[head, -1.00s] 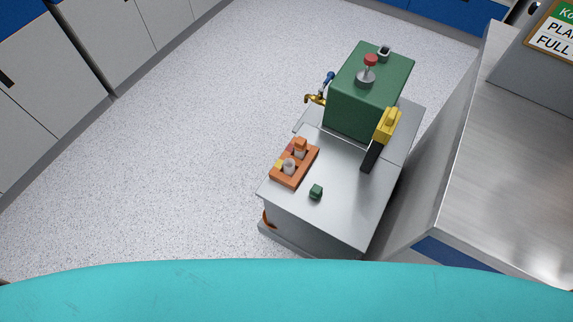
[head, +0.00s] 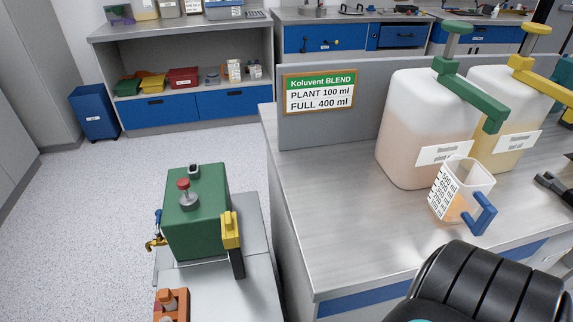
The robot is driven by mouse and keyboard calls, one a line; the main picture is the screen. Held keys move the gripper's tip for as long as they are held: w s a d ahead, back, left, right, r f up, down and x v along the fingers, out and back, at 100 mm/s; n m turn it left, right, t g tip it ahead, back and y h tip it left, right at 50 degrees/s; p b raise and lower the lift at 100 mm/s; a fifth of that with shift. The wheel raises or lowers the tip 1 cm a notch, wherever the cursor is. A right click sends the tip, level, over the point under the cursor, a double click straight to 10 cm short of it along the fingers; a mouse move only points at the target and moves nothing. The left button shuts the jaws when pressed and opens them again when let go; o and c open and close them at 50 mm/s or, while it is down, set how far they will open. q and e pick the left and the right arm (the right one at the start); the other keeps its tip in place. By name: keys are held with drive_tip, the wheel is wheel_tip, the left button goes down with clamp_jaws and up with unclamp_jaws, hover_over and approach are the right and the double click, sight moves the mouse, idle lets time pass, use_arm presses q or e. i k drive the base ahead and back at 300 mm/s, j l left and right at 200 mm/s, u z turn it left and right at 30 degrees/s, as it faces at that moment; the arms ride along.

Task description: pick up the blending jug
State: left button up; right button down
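The blending jug (head: 447,196) stands upright on the steel counter at the right of the head view. It is clear, with a printed scale, a blue handle (head: 482,214) towards the lower right and some orange liquid low inside. It is in front of the two large canisters. A dark jointed piece (head: 556,187) is cut off by the right edge, apart from the jug. It may be part of my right gripper, but its fingers cannot be made out. My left gripper is not in view. No gripper touches the jug.
A canister with a green tap (head: 420,125) and one with a yellow tap (head: 500,105) stand behind the jug. A sign (head: 319,92) reads PLANT 100 ml, FULL 400 ml. The counter left of the jug is clear.

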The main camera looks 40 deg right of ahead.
sight(463, 199)
drive_tip(key=z, duration=2.5)
